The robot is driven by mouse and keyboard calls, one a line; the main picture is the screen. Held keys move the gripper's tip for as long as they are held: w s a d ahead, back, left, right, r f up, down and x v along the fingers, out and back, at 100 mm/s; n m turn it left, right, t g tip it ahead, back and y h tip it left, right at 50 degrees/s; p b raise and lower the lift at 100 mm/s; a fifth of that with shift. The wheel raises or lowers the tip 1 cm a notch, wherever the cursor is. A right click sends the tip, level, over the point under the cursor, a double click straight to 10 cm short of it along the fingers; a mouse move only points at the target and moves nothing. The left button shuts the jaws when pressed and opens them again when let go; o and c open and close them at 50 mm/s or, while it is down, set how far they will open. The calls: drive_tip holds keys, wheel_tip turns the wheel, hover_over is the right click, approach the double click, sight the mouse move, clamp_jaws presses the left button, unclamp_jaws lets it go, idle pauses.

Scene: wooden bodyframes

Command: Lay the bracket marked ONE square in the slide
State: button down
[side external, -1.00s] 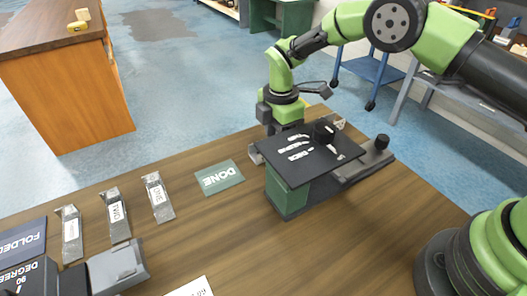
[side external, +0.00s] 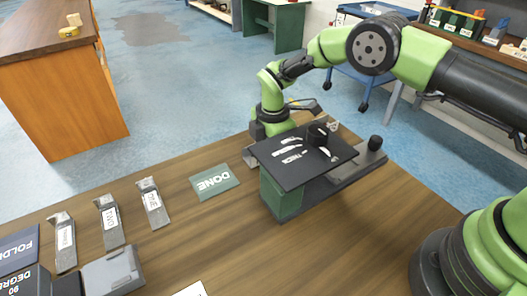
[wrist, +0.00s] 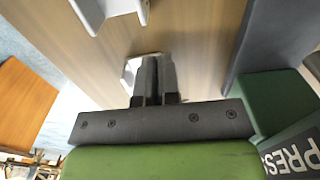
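Three grey metal brackets lie in a row at the left of the table in the side view: a right one (side external: 152,204), a middle one (side external: 109,222) and a left one (side external: 63,243). The middle label seems to read TWO; the others are too small to read surely. My gripper (wrist: 154,78) points down behind the press in the side view, where its fingers are hidden. In the wrist view its dark fingers are close together by a pale metal piece (wrist: 130,72). I cannot tell whether they grip it. The slide is not clearly identifiable.
The press has a black top plate (side external: 303,160) on a green block (side external: 281,198), and a dark base with a knob (side external: 375,143) at right. A green DONE mat (side external: 214,182) lies left of it. A FOLDED mat (side external: 18,245) and grey blocks are at front left.

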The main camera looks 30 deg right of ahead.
wheel_tip(320, 180, up, 10)
wheel_tip(320, 180, up, 10)
hover_over(354, 168)
wheel_tip(354, 168, down, 13)
drive_tip(key=shift+d, duration=0.1)
drive_tip(key=shift+f, duration=2.4)
drive_tip(key=shift+f, duration=0.15)
drive_tip(key=c, duration=1.3)
unclamp_jaws()
drive_tip(key=shift+c, duration=0.2)
